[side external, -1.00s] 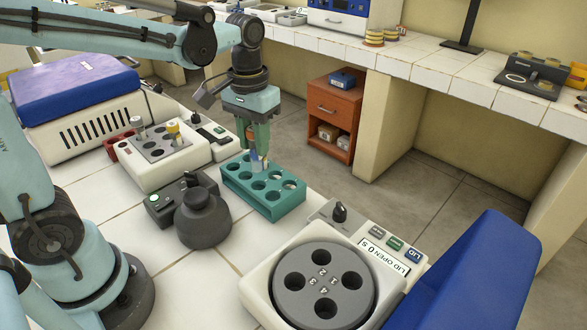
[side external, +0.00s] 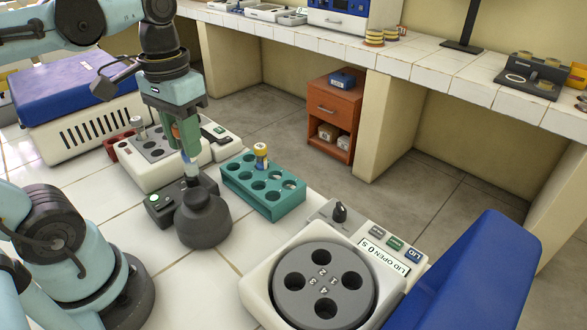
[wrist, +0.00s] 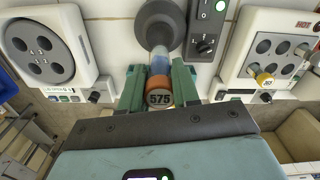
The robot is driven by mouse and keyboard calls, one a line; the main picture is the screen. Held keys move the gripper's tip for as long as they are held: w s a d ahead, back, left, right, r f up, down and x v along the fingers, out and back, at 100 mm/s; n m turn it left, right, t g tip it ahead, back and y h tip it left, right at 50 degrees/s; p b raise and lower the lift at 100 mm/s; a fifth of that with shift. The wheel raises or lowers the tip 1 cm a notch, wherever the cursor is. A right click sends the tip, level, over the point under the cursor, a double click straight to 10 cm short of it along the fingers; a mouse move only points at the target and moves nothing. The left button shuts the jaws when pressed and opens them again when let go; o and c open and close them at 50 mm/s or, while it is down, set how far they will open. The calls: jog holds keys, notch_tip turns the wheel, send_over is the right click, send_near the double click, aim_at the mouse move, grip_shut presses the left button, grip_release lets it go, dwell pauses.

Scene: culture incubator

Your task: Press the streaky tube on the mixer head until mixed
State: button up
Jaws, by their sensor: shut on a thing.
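My gripper (side external: 187,150) is shut on a tube with an orange cap marked 575 (wrist: 159,92). The tube's pale bluish body (wrist: 160,62) points down; whether its contents are streaky is too small to tell. The mixer is a dark grey rounded head (side external: 203,220), also seen in the wrist view (wrist: 157,22). The tube's lower end is right over the top of the mixer head; I cannot tell whether they touch. A control box with a lit green button (side external: 154,198) sits beside the head.
A teal rack (side external: 275,208) holds a yellow-capped tube (side external: 261,155) right of the mixer. A white block unit (side external: 150,170) stands behind it. A centrifuge (side external: 290,255) with its blue lid open (side external: 470,270) is at the front right. White tiles left of the mixer are clear.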

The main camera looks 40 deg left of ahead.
aim_at(190, 176)
jog(key=shift+s+f, duration=0.2)
jog(key=shift+s, duration=0.05)
jog(key=shift+f, duration=1.95)
jog(key=shift+f, duration=0.55)
dwell(1.6)
jog(key=shift+r, duration=3)
